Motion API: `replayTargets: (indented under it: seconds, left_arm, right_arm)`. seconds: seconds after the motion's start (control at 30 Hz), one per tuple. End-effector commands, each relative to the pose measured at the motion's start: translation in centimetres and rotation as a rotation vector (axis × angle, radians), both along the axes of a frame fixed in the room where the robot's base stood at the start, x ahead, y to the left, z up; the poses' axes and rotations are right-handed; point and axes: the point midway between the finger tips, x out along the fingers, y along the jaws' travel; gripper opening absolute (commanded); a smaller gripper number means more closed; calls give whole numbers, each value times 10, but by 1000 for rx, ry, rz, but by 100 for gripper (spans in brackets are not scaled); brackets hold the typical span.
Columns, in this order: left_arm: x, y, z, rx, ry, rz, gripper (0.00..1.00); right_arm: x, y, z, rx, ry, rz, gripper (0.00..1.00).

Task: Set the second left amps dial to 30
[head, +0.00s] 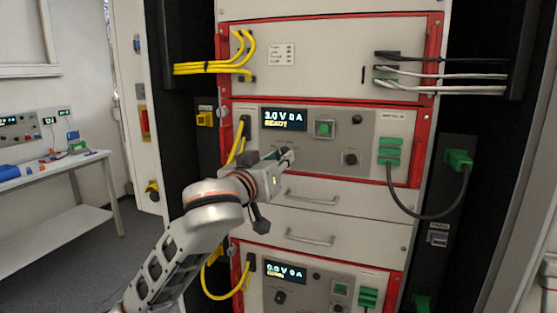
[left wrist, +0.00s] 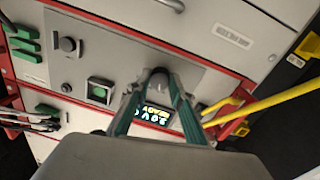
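The upper red-framed cycler unit has a display (head: 284,119) reading 3.0 V 0 A READY. My left gripper (head: 285,155) is at the panel below it and hides the unit's left dial in the head view. In the left wrist view that dial (left wrist: 158,82) sits between the fingertips of my left gripper (left wrist: 158,77). The fingers close in tightly on both sides and appear to hold it. Its pointer angle is not readable. The display (left wrist: 156,117) shows between the fingers, reading 3.0 V READY. My right gripper is not in view.
A green button (head: 323,128) and another knob (head: 350,158) are to the right on the same panel. Yellow cables (head: 238,140) run close to the left. A lower unit (head: 285,272) reads 0.0 V 0 A. Drawer handles (head: 311,197) protrude below the panel.

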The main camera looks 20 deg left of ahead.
Motion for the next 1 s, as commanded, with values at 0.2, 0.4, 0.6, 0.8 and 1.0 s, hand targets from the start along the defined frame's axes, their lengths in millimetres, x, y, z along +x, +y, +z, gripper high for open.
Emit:
replayTargets:
  seconds: [0.2,0.4,0.6,0.8,1.0]
  left_arm:
    - [0,0,0,15,0,0,1]
    - [0,1,0,93,-3,0,1]
    - [0,1,1,241,-8,0,1]
    - [0,2,1,430,-14,1,1]
    - [0,2,2,621,-22,1,1]
  right_arm:
    - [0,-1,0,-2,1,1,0]
    - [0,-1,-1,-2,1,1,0]
    - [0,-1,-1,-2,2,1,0]
    - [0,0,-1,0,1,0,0]
    - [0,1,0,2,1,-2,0]
